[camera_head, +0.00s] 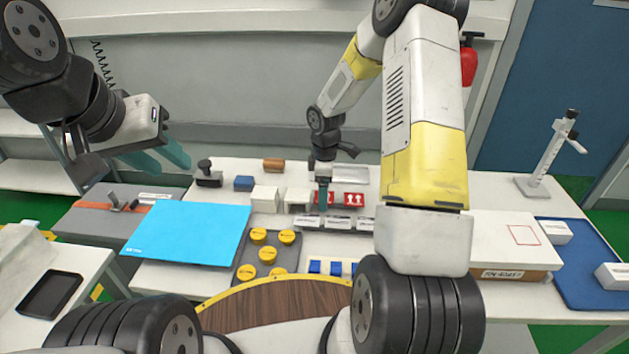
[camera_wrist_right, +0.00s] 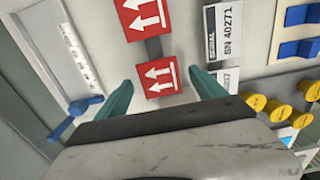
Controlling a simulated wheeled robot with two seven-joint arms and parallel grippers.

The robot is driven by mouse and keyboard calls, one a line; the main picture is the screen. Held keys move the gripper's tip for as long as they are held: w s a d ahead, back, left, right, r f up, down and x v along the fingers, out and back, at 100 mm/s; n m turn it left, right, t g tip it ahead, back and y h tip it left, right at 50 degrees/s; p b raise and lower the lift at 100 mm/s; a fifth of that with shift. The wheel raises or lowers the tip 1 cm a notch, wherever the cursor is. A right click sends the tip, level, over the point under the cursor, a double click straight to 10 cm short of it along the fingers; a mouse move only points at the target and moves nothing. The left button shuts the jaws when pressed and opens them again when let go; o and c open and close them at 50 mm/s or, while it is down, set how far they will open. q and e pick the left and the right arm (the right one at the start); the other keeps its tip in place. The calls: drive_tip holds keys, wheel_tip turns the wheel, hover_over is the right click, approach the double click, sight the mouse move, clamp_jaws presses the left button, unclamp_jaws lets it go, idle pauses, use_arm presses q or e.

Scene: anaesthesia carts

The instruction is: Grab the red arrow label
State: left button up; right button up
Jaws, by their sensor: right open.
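Two red labels with white upward arrows lie on the table. In the right wrist view one red arrow label (camera_wrist_right: 158,77) lies between the fingertips, and the other red arrow label (camera_wrist_right: 145,17) lies just beyond. In the head view one label (camera_head: 353,200) shows clearly, and the other is partly hidden behind my right gripper (camera_head: 323,204). My right gripper points down and is open, its teal fingers (camera_wrist_right: 160,80) on either side of the nearer label, with nothing gripped. My left gripper (camera_head: 164,158) is raised at the left, its teal fingers apart and empty.
White serial-number labels (camera_wrist_right: 223,30) lie beside the red labels. Yellow knobs (camera_head: 264,254) on a dark tray and blue pieces (camera_head: 335,268) stand nearer. A cyan sheet (camera_head: 190,233) lies left. A white box (camera_head: 500,242) and blue mat (camera_head: 580,270) are at right.

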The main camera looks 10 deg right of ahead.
drive_tip(key=c, duration=1.4)
drive_tip(key=shift+r, duration=0.15)
